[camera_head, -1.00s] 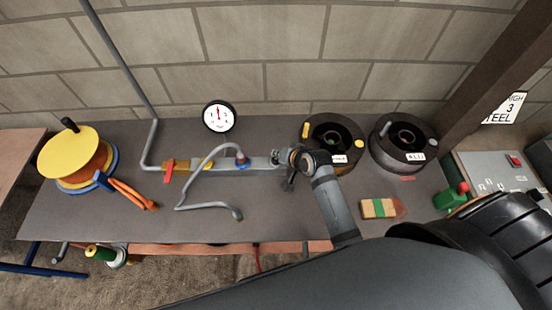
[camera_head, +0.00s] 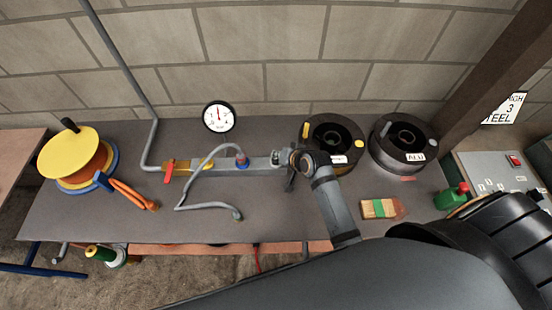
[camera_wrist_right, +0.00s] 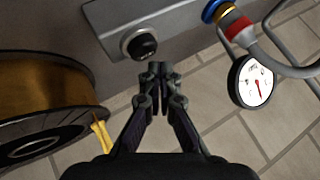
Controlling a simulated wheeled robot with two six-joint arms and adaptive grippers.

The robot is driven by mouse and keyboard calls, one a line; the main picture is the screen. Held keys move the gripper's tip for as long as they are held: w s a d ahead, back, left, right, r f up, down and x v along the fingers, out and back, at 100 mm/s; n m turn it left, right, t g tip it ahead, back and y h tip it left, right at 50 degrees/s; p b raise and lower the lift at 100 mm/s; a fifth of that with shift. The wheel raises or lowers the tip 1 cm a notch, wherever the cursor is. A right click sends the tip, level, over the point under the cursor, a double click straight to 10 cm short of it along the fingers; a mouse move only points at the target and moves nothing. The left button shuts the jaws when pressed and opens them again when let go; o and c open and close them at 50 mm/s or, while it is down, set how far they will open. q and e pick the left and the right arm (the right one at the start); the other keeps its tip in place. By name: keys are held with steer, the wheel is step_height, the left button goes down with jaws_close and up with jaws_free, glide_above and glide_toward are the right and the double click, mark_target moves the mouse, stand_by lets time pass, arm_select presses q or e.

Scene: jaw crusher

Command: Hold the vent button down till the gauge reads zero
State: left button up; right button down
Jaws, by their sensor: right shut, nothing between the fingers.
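The gauge (camera_head: 218,117) is a white dial with a black rim against the back wall. Its red needle points roughly upward in the head view; the reading is too small to tell. The gauge also shows in the wrist view (camera_wrist_right: 253,82). A round black button (camera_wrist_right: 141,45) sits in a ring at the end of the grey bar (camera_head: 250,163). My right gripper (camera_head: 289,178) is at the bar's right end. In the wrist view its shut, empty fingertips (camera_wrist_right: 156,72) are close to the button, seemingly just off it. My left gripper is not in view.
A yellow-orange reel (camera_head: 70,150) stands at the left. Two dark spools (camera_head: 335,132) (camera_head: 402,132) stand behind my right gripper. A bent grey hose (camera_head: 190,185) crosses the bench front. A wooden block (camera_head: 380,208) and a green box with a red knob (camera_head: 450,198) lie right.

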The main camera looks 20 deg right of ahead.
steer(key=shift+f, duration=0.3)
steer(key=shift+f, duration=0.6)
stand_by(1.3)
steer(key=shift+r, duration=0.15)
stand_by(2.1)
steer(key=shift+r+p, duration=0.9)
steer(key=shift+p, duration=0.25)
step_height(320, 180, up, 5)
steer(key=p, duration=0.6)
steer(key=shift+r, duration=0.1)
